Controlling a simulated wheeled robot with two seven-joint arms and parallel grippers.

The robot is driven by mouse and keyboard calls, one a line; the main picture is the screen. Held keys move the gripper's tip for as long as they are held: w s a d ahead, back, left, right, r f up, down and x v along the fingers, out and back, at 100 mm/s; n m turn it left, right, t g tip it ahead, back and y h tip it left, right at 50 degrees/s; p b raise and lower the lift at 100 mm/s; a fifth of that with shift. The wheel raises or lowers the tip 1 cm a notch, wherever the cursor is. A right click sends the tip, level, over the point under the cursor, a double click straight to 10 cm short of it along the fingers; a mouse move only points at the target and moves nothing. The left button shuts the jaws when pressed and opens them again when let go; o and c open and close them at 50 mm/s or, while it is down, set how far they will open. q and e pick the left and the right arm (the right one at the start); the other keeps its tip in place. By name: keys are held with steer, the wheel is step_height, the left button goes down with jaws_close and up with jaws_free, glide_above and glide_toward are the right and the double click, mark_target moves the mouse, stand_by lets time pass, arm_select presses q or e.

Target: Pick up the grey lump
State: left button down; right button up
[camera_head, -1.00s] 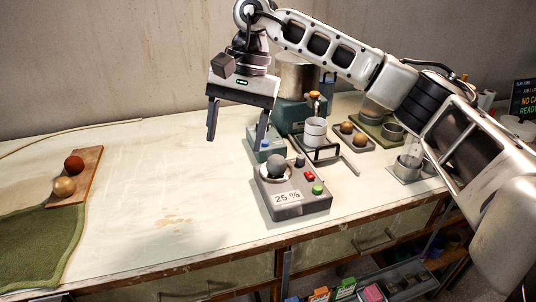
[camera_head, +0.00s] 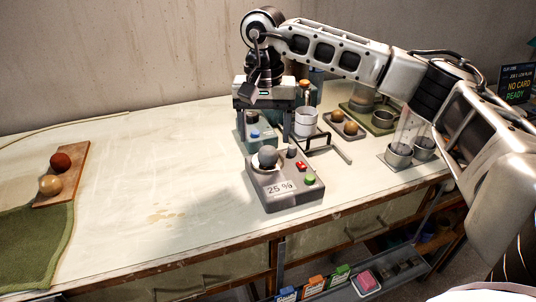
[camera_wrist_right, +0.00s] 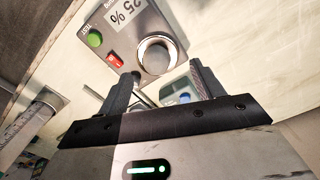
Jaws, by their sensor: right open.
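The grey lump (camera_head: 267,155) is a round dark-grey ball resting in the pale ring on top of a grey device (camera_head: 289,197) with a "25 %" display. In the right wrist view the lump (camera_wrist_right: 157,54) shows as a grey round shape inside a bright ring, beyond the fingertips. My right gripper (camera_head: 264,133) is open and empty, fingers pointing down, apart from the lump and behind it in the head view. It also shows in the right wrist view (camera_wrist_right: 163,75), its two fingers spread. My left gripper is not in view.
The device has a red switch (camera_head: 301,166) and a green button (camera_head: 310,179). Behind stand a teal device (camera_head: 262,137), a white cup (camera_head: 305,122) and a tray with brown balls (camera_head: 350,128). A board with two balls (camera_head: 72,191) lies left; the middle tabletop is clear.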

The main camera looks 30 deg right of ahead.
mark_target(268, 147)
steer(key=f, duration=0.2)
steer(key=d+f, duration=0.1)
steer(key=shift+s+f+p, duration=0.1)
steer(key=shift+f+p, duration=0.3)
steer(key=shift+a+f, duration=0.1)
steer(key=shift+f, duration=0.45)
steer(key=c, duration=1.1)
steer(key=shift+c, duration=0.5)
steer(key=shift+r, duration=0.15)
